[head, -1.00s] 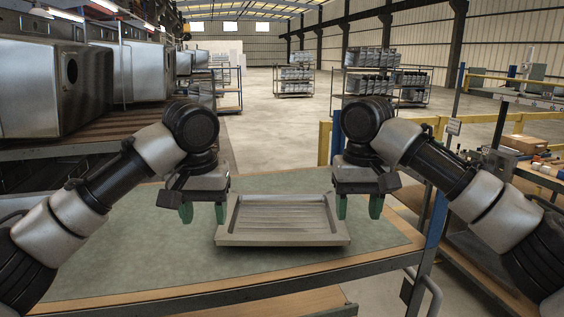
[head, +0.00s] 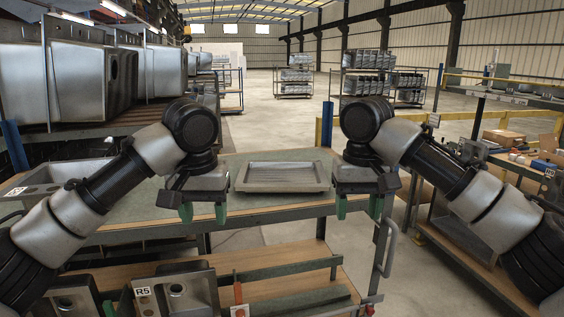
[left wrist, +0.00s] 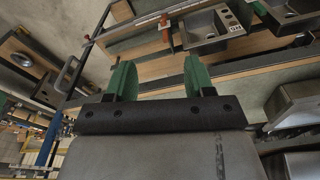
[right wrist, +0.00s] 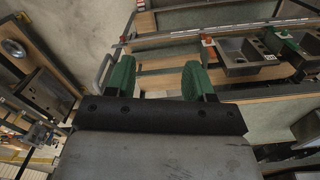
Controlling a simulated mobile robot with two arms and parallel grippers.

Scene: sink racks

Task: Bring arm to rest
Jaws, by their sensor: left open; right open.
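My left gripper (head: 204,212) is open and empty, its green fingers pointing down in front of the work table. My right gripper (head: 358,207) is open and empty at about the same height, to the right of the tray. A grey rectangular tray-like sink (head: 283,190) lies on the table's green top (head: 240,213), between and beyond the two grippers, touching neither. In the left wrist view the green fingers (left wrist: 156,80) stand apart with nothing between them. The right wrist view shows the same for the right fingers (right wrist: 158,80).
The table's lower shelf (head: 260,285) holds sinks, one tagged R5 (head: 178,294). Another sink (head: 48,178) stands at the table's left end. Large steel sinks (head: 85,80) fill a rack at left. A side bench with boxes (head: 502,138) is at right. Open floor lies beyond.

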